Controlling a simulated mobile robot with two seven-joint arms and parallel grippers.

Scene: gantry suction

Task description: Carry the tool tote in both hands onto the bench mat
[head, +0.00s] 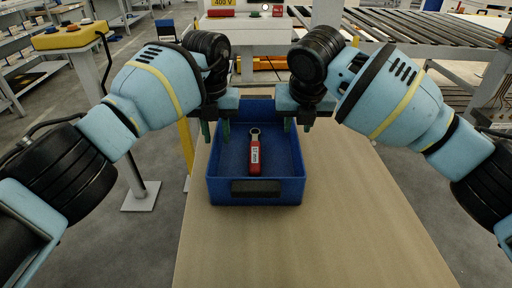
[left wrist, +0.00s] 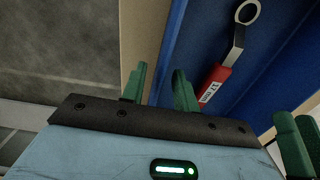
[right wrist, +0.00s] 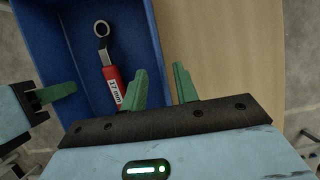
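The tool tote (head: 292,193) is an open blue box on a tan bench top (head: 330,235) in the head view. A red-handled wrench (head: 255,158) lies inside it. My left gripper (head: 218,131) is at the tote's left wall, fingers pointing down; in the left wrist view its fingers (left wrist: 160,90) are apart, one on each side of the wall line. My right gripper (head: 297,124) is at the right wall; in the right wrist view its fingers (right wrist: 161,88) are also apart, around the wall line. I cannot tell whether either touches the wall. No separate mat is distinguishable.
The bench top is clear in front of the tote and to its right. A yellow control box (head: 70,36) on a post stands at left. A roller conveyor (head: 425,40) is at back right, and a white cabinet (head: 245,35) stands behind the bench.

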